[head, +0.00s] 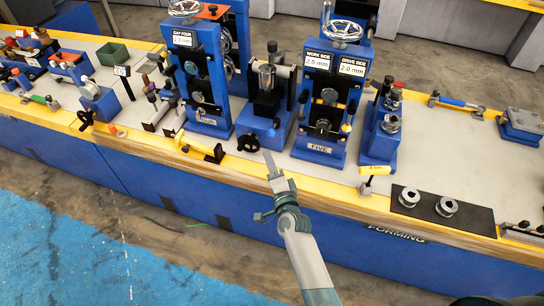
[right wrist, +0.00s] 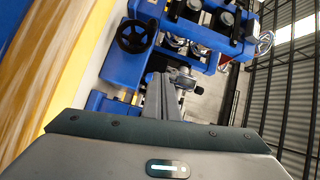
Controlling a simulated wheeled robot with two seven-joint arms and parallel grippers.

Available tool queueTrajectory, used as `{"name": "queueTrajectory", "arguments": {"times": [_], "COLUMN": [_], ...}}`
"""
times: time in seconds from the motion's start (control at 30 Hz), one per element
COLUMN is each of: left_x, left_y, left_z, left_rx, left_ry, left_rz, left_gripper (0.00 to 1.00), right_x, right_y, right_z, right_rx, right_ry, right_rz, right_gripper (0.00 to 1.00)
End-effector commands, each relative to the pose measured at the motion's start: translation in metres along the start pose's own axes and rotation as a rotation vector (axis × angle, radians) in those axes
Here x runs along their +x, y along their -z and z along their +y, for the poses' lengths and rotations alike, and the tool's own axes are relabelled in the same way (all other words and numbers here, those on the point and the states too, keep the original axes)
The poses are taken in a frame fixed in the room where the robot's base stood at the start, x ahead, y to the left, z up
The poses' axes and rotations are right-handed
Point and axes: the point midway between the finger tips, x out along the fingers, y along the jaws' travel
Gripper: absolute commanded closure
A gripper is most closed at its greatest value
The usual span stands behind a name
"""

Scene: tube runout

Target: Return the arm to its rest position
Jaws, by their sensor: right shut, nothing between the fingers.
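My right arm comes in from the bottom of the head view. Its gripper (head: 268,160) points away from me over the yellow front edge of the bench, just in front of the small blue unit (head: 263,127). The right wrist view shows the gripper fingers (right wrist: 161,95) together with nothing held between them. In that view a black handwheel (right wrist: 137,35) on a blue machine lies beyond the fingertips. I cannot tell whether the fingertips touch the bench. My left gripper does not show.
The long bench (head: 470,200) carries blue roll stands, including one marked FIVE (head: 320,110). A black mat (head: 425,205) holds two metal rolls. A yellow tag (head: 375,170) stands near the front edge. A green bin (head: 112,54) is at the left. The floor before the bench is open.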

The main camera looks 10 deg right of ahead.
Motion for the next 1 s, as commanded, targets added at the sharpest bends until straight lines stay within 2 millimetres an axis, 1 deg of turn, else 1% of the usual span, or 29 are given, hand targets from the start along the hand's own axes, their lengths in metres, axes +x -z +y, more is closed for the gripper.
{"name": "queueTrajectory", "arguments": {"times": [0.23, 0.53, 0.77, 0.87, 0.97, 1.0], "left_x": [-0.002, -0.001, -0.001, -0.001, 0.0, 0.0], "left_y": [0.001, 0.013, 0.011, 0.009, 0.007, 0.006], "left_z": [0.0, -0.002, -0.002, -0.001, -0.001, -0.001], "left_rx": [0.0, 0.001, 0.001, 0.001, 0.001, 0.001], "left_ry": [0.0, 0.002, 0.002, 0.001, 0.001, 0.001], "left_rz": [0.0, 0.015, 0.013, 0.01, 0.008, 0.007], "left_gripper": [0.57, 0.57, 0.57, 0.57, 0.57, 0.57], "right_x": [-0.002, -0.002, -0.002, -0.004, -0.01, -0.014], "right_y": [-0.004, -0.004, -0.004, -0.006, -0.012, -0.015], "right_z": [-0.001, -0.001, 0.001, 0.009, 0.03, 0.043], "right_rx": [0.0, 0.0, -0.002, -0.017, -0.054, -0.076], "right_ry": [0.0, 0.0, -0.003, -0.017, -0.052, -0.072], "right_rz": [0.001, 0.001, 0.0, -0.007, -0.025, -0.036], "right_gripper": [1.0, 1.0, 1.0, 1.0, 1.0, 1.0]}}
